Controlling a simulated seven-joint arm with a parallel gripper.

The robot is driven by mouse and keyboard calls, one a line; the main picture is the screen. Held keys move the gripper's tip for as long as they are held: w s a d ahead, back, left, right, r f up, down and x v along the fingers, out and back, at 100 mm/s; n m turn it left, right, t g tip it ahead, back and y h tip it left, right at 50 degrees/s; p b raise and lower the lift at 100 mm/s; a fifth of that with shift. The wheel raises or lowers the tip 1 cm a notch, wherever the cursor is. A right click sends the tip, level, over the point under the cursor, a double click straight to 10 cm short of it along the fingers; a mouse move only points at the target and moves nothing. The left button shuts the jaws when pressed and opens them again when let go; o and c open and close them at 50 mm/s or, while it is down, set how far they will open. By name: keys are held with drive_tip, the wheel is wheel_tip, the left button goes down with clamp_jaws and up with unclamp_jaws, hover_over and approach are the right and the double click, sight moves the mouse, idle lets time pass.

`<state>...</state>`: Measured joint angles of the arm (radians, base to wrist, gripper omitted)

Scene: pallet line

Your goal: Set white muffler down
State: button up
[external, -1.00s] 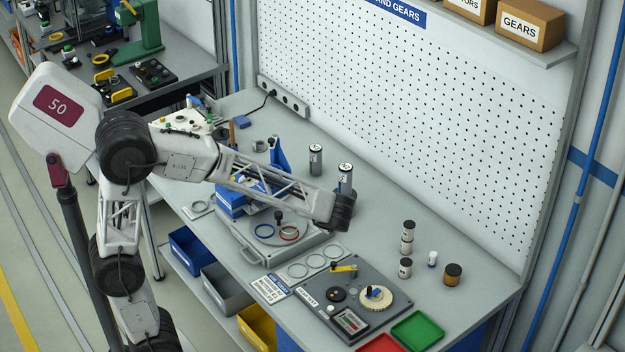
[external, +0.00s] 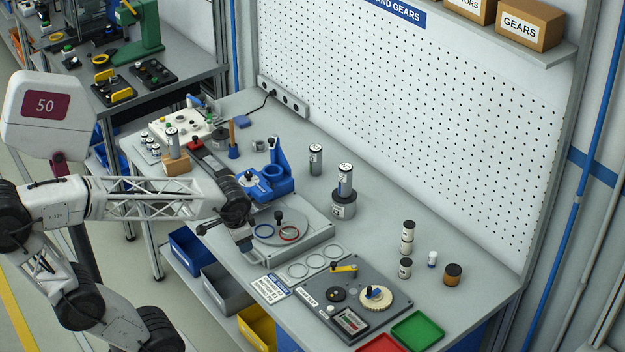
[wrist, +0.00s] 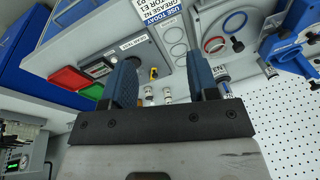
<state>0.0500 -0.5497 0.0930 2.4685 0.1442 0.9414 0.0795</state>
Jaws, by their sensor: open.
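No part is clearly marked as the white muffler. A small white cylinder (external: 432,259) stands upright at the right, apart from my gripper; I cannot tell whether either is the muffler. My gripper (external: 226,234) is at the left of the round base, near the grey tray, and apart from both. In the wrist view my gripper (wrist: 160,82) is open, with two blue fingers apart and nothing held between them.
The grey tray (external: 318,238) carries a blue and a red ring. A blue fixture (external: 266,184) stands behind it. Red (external: 381,344) and green trays (external: 417,331) lie at the front right.

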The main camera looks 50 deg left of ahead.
drive_tip(key=shift+s+d+f+n+h, duration=0.15)
drive_tip(key=shift+s+n+h, duration=0.15)
drive_tip(key=shift+s, duration=0.4)
drive_tip(key=shift+s+d+r+n+h, duration=0.15)
drive_tip(key=shift+s+n, duration=0.3)
drive_tip(key=shift+s, duration=0.3)
drive_tip(key=shift+s+d+f+n+h, duration=0.15)
drive_tip(key=shift+s+n+h, duration=0.15)
drive_tip(key=shift+s, duration=0.4)
